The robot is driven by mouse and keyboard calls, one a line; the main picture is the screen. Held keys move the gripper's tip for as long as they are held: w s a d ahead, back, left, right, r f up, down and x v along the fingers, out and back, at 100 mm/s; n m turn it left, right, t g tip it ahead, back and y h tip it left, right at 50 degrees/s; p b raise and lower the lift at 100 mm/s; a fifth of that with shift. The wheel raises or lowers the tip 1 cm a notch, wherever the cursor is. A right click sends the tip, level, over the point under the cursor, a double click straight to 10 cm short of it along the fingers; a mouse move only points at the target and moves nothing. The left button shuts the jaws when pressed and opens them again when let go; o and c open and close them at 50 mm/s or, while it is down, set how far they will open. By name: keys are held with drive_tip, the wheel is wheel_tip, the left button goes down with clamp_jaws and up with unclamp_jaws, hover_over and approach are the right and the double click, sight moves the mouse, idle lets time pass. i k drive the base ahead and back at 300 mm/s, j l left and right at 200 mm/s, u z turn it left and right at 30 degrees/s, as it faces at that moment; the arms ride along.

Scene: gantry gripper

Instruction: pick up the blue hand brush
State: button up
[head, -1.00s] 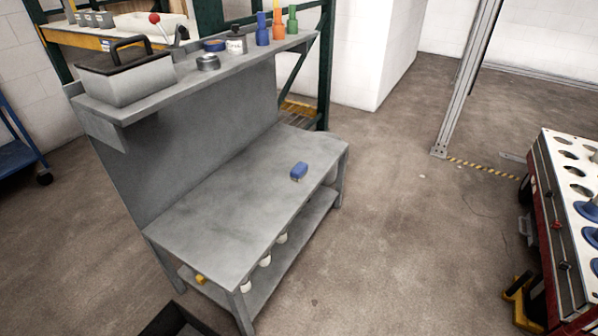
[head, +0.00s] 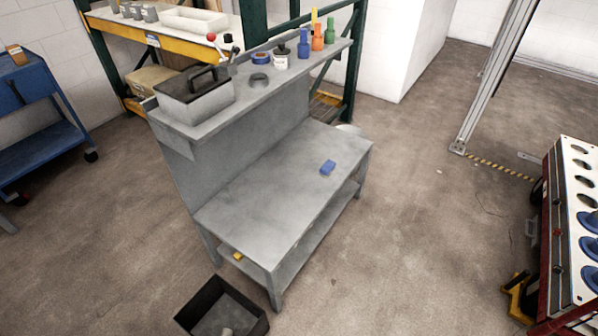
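The blue hand brush (head: 328,168) is a small blue block lying on the grey workbench top (head: 262,207), toward its right end. Nothing touches it and its top is in plain view. It is too small here to make out bristles. My gripper is not in the head view.
The bench's raised shelf (head: 222,120) carries a grey box with a black handle (head: 195,92), tins and several coloured bottles. A dark open bin (head: 222,309) stands on the floor at the bench's front. A red-sided cart (head: 552,235) is at right. The floor between is clear.

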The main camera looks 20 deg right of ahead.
sight(326, 169)
drive_tip(key=i+l+u, duration=0.2)
drive_tip(key=u, duration=0.15)
drive_tip(key=i+l+u, duration=0.4)
drive_tip(key=i+l, duration=0.25)
drive_tip(key=i+l+u, duration=0.1)
drive_tip(key=i+l, duration=0.15)
drive_tip(key=l, duration=0.25)
drive_tip(key=i+l, duration=0.2)
drive_tip(key=l, duration=0.2)
drive_tip(key=i+l+u, duration=0.15)
drive_tip(key=i+l, duration=0.3)
drive_tip(key=l, duration=0.35)
